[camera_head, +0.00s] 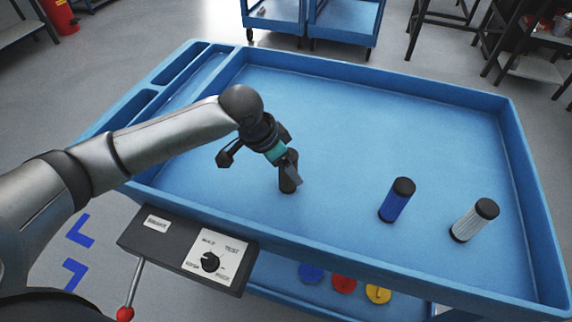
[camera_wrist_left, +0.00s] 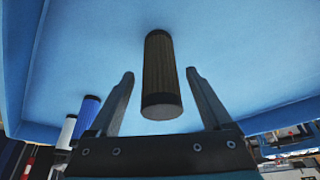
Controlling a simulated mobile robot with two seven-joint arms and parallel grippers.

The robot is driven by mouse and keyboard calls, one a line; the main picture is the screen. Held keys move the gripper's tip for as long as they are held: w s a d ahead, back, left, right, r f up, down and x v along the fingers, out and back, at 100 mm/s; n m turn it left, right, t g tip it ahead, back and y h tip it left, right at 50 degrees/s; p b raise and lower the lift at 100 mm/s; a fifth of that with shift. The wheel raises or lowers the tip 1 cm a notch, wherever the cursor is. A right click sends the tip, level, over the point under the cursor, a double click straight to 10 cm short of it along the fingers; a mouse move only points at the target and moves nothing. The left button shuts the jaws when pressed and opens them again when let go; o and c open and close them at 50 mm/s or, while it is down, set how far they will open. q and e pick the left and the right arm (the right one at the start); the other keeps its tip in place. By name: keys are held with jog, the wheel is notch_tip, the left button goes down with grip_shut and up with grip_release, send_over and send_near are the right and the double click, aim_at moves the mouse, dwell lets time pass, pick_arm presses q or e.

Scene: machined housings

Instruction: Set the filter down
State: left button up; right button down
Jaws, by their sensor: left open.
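A dark filter with black end caps (camera_head: 287,183) stands upright on the floor of the blue tray cart (camera_head: 400,86), left of the other filters. My left gripper (camera_head: 290,168) is at this filter and partly covers it. In the left wrist view the dark filter (camera_wrist_left: 161,75) lies between the two spread fingers (camera_wrist_left: 160,76), with a gap on each side. A blue filter (camera_head: 396,201) and a white filter (camera_head: 474,220), both with black caps, stand upright to the right. My right gripper is not in view.
A control box with a dial (camera_head: 212,260) is at the cart's front. Red, blue and yellow discs are on the lower shelf, the red one (camera_head: 342,283) in the middle. The tray's back and middle floor is clear. Raised walls surround it.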

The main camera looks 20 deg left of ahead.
pick_arm(q)
jog(key=p+v, duration=0.3)
jog(key=v, duration=0.8)
jog(key=shift+r, duration=0.4)
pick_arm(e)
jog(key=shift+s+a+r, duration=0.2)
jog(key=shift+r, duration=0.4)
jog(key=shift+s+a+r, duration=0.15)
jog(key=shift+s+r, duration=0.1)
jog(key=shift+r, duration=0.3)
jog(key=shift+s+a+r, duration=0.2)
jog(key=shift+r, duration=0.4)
